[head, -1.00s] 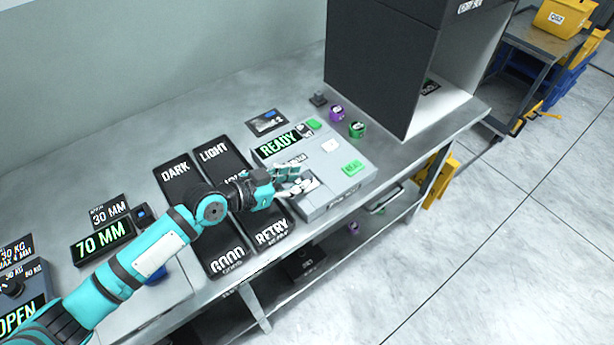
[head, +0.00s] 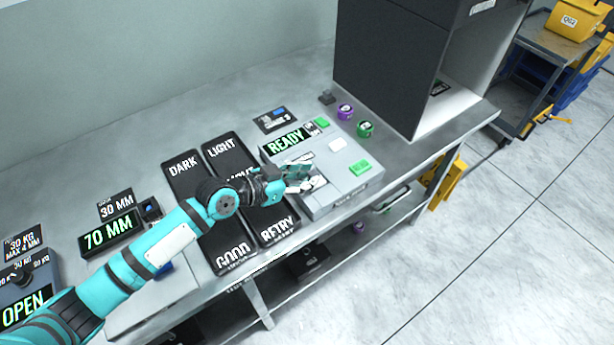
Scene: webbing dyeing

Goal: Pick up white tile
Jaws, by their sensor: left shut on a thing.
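My left gripper (head: 300,178) is over the front left part of a grey device (head: 352,182) with a green READY display (head: 287,142). Its fingers are shut on a small pale piece, which looks like the white tile (head: 319,182). The fingers and the dark recess edge partly hide it, and I cannot tell whether it is clear of the device. Another flat white square (head: 337,144) lies on the device top, behind and to the right of the gripper. My right gripper is not in view.
Black panels marked DARK (head: 186,166) and LIGHT (head: 221,149) lie left of the device. A green button (head: 360,168) is on its right. Purple (head: 345,111) and green (head: 365,128) rolls stand behind it. A dark booth (head: 392,65) stands at the back right.

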